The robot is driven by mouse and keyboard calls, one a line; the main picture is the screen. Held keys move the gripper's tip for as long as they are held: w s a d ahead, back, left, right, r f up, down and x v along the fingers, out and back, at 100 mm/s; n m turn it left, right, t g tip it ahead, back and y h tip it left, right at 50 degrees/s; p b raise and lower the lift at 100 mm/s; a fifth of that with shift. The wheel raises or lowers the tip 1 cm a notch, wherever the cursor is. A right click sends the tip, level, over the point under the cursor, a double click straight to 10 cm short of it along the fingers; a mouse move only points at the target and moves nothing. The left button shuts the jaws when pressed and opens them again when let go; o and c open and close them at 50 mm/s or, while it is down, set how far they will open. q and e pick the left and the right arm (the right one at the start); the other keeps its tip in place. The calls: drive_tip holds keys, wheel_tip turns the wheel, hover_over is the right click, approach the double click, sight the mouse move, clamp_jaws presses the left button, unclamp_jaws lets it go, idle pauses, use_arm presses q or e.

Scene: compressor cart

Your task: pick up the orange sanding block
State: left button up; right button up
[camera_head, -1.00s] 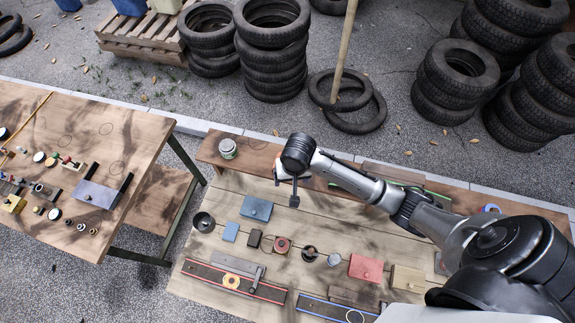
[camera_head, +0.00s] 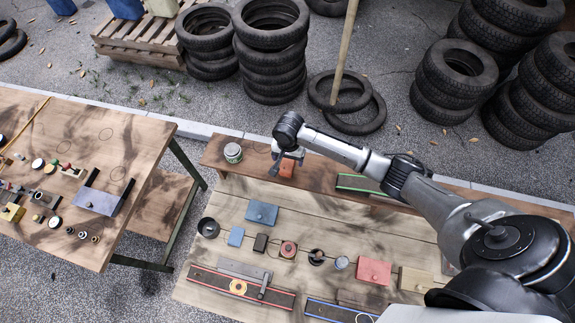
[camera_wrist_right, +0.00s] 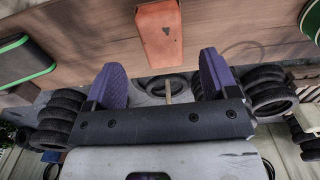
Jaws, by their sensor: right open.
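The orange sanding block (camera_head: 287,167) lies on the raised wooden shelf (camera_head: 222,157) at the back of the table. In the right wrist view the orange block (camera_wrist_right: 162,35) is at the top centre, just beyond the fingertips and roughly between their lines. My right gripper (camera_head: 284,157) is over the shelf beside the block and partly covers it in the head view. Its two purple-padded fingers (camera_wrist_right: 161,80) are spread apart with nothing between them. I cannot tell whether they touch the block. My left gripper is in neither view.
A tin can (camera_head: 233,153) stands on the shelf left of the gripper. A green-edged dark piece (camera_head: 360,185) lies to the right. Below the shelf, the table holds a blue box (camera_head: 262,212), a red box (camera_head: 374,271) and several small parts. Tyre stacks stand behind.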

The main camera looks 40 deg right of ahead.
sight(287, 164)
drive_tip(key=shift+a+f+p, duration=0.2)
drive_tip(key=shift+f+p, duration=0.35)
drive_tip(key=shift+f, duration=2.25)
drive_tip(key=shift+c, duration=0.2)
drive_tip(key=c, duration=1)
drive_tip(key=shift+r, duration=0.1)
drive_tip(key=shift+r, duration=0.5)
wheel_tip(287, 164, up, 3)
drive_tip(key=shift+w+f+b, duration=0.1)
drive_tip(key=shift+b, duration=0.3)
drive_tip(key=s+d+r, duration=0.1)
drive_tip(key=d+r, duration=0.1)
drive_tip(key=d, duration=0.1)
drive_tip(key=s+d+r+b, duration=0.1)
drive_tip(key=s+d+r, duration=0.1)
drive_tip(key=d, duration=0.2)
drive_tip(key=s+d+r+b, duration=0.1)
drive_tip(key=d+r, duration=0.2)
drive_tip(key=shift+s+d, duration=0.35)
drive_tip(key=shift+s, duration=0.05)
